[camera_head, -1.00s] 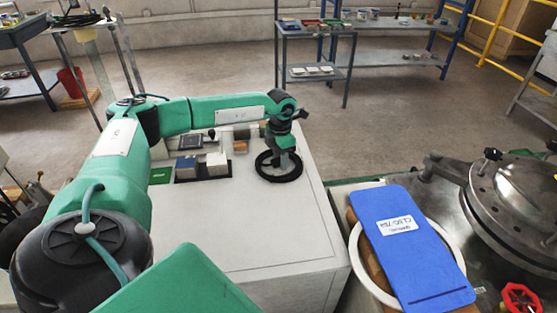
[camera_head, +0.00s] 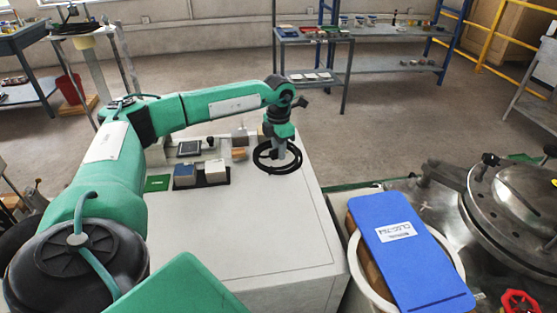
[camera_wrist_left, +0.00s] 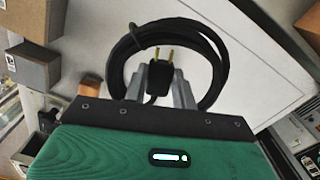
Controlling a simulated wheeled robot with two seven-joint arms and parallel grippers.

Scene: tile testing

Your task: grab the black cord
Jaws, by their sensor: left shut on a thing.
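The black cord (camera_head: 283,172) is a coiled loop over the right side of the white bench top in the head view. In the left wrist view the coil (camera_wrist_left: 216,62) arches around the fingers, and its plug (camera_wrist_left: 157,80) with brass prongs stands between them. My left gripper (camera_head: 278,154) points down into the coil; the left wrist view shows its two grey fingers (camera_wrist_left: 159,84) shut on the plug end of the cord. The coil looks slightly above the bench, but the gap is hard to judge. My right gripper is in neither view.
The white bench top (camera_head: 270,225) is clear in front of the cord. A blue pad (camera_head: 405,255) lies over a round white container at right, near a metal vessel (camera_head: 515,190).

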